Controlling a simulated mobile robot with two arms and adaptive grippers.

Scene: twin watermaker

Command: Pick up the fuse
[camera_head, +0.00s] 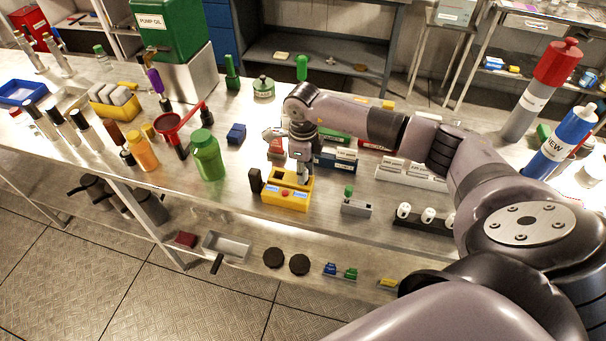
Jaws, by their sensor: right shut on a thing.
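My right gripper (298,171) points down just above a yellow box (287,194) that has a red button and dark slots on top. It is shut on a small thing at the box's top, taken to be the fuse. The fuse is hidden by the fingers and too small to make out. I cannot tell whether it still sits in a slot. A dark brown block (256,181) stands against the box's left end. My left gripper is not in view.
A green bottle (208,156) and a red funnel-like holder (176,128) stand left of the box. A grey block with a green knob (356,206) is to its right, near the bench (230,205) front edge. Labelled trays (411,175) lie under my right arm.

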